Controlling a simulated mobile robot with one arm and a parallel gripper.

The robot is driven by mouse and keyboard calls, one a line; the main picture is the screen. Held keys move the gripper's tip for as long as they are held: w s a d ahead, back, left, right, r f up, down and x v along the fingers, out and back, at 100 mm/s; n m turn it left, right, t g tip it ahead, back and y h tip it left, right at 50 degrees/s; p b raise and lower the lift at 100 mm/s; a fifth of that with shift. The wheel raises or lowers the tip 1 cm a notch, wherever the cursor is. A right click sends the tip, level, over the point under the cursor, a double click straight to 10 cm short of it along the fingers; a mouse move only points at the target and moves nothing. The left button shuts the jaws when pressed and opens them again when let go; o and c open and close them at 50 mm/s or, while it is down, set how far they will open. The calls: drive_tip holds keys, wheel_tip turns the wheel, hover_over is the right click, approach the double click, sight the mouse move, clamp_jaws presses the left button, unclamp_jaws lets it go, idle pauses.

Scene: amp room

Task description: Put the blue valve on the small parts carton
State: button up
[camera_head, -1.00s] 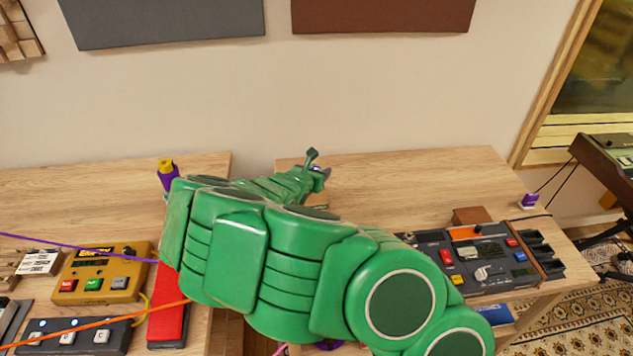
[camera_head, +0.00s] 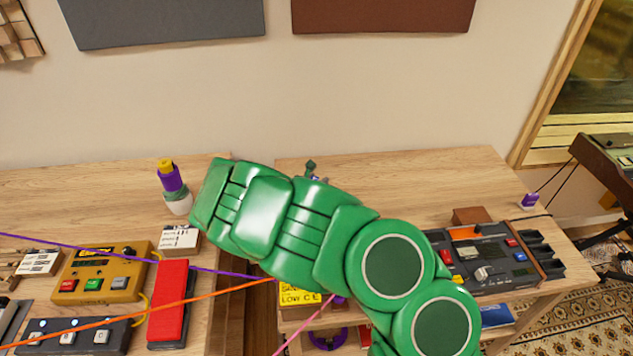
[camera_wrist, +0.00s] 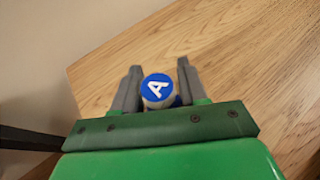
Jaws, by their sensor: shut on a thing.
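In the wrist view the blue valve (camera_wrist: 157,88) shows as a round blue cap with a white letter A on a pale body. It sits between the two grey fingers of my gripper (camera_wrist: 160,76), which is shut on it. Wooden table top lies beyond the fingers. A small plain brown box (camera_head: 471,215) stands on that table, further right. No readable label marks it as the small parts carton.
A mixer-like device (camera_head: 485,255) lies right of my arm. Cables cross the left side. The right table's back is clear.

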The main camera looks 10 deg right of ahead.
drive_tip(key=shift+f, duration=0.2)
drive_tip(key=o, duration=1.1)
drive_tip(key=shift+c, duration=0.2)
drive_tip(key=shift+s+a+r, duration=0.3)
drive_tip(key=v, duration=1.1)
drive_tip(key=shift+s+d, duration=0.1)
